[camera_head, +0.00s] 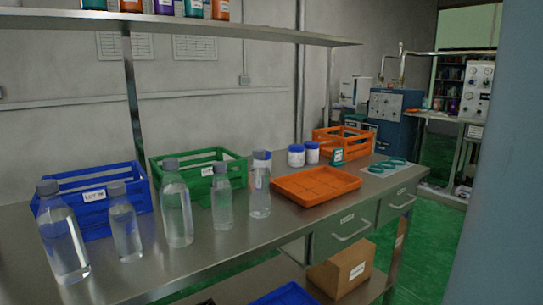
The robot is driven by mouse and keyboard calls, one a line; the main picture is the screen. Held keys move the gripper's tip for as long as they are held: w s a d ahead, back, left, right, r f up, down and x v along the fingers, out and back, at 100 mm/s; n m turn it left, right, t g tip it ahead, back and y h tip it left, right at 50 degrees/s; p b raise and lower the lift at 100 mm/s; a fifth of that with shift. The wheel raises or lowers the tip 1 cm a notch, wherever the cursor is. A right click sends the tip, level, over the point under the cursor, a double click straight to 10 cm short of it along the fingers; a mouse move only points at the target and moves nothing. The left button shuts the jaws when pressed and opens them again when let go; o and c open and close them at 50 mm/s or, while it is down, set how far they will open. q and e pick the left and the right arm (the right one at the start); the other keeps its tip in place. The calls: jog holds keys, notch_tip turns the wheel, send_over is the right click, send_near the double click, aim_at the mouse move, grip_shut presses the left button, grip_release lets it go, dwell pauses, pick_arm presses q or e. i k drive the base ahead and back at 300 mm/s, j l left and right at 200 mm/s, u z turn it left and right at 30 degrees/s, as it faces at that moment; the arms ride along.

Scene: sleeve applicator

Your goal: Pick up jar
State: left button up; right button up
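Two small jars with blue lids and white bodies, a left one (296,157) and a right one (312,154), stand upright side by side at the back of the metal bench (215,245). They are behind the orange tray (316,186) and left of the orange crate (343,142). Several jars with teal, orange and purple labels, such as an orange one (220,9), stand on the upper shelf, their tops cut off by the frame. Neither of my grippers is in view, so their state is hidden.
Several clear bottles with grey caps, one tall (176,212), stand along the bench front. A blue crate (92,205) and a green crate (199,172) stand behind them. Teal rings (376,169) lie at the right end. A cardboard box (341,270) sits below.

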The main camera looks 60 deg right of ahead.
aim_at(296, 154)
jog(key=z, duration=2.05)
jog(key=i+l+u, duration=0.1)
jog(key=u, duration=0.35)
jog(key=i+l+u, duration=0.1)
jog(key=u, duration=0.35)
jog(key=l+u, duration=0.25)
jog(key=u, duration=0.2)
